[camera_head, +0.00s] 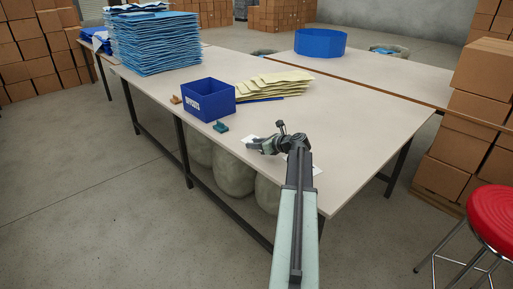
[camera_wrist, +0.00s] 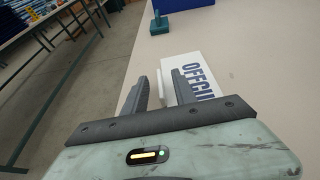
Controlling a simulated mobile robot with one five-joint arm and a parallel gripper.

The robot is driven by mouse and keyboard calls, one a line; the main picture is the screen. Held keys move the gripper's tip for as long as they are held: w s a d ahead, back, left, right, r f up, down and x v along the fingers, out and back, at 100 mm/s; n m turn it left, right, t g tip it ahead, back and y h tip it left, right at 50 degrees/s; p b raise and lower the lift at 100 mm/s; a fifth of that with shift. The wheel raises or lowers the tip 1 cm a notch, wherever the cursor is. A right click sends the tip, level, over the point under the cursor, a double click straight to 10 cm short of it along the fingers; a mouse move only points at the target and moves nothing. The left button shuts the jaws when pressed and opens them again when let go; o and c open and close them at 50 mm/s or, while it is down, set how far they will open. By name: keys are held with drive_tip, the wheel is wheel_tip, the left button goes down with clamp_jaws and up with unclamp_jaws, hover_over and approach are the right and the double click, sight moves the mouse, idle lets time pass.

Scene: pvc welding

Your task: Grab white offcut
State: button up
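My gripper (camera_head: 256,146) is low over the near edge of the long table, pointing left in the head view. In the wrist view my gripper (camera_wrist: 163,88) has its two dark fingers apart. A narrow white piece (camera_wrist: 163,87), seemingly the white offcut, stands between them, with gaps visible beside it; I cannot tell whether it touches either finger. Part of a white sheet (camera_head: 251,139) shows beside my gripper in the head view.
A blue box (camera_head: 208,100) and small teal object (camera_head: 221,127) stand farther left on the table (camera_head: 350,125). Cream sheets (camera_head: 275,85), a blue sheet stack (camera_head: 152,45) and a blue round tub (camera_head: 320,43) lie beyond. A red stool (camera_head: 495,215) is right.

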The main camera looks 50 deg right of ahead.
clamp_jaws()
drive_tip(key=shift+r+p, duration=0.4)
drive_tip(key=shift+r, duration=0.05)
wheel_tip(320, 180, up, 3)
drive_tip(key=p, duration=0.3)
drive_tip(key=shift+r, duration=0.1)
drive_tip(key=s+a, duration=0.2)
drive_tip(key=s, duration=0.3)
drive_tip(key=s+a, duration=0.2)
drive_tip(key=s, duration=0.3)
drive_tip(key=s+a+r+p, duration=0.1)
drive_tip(key=s, duration=0.4)
drive_tip(key=shift+a, duration=0.4)
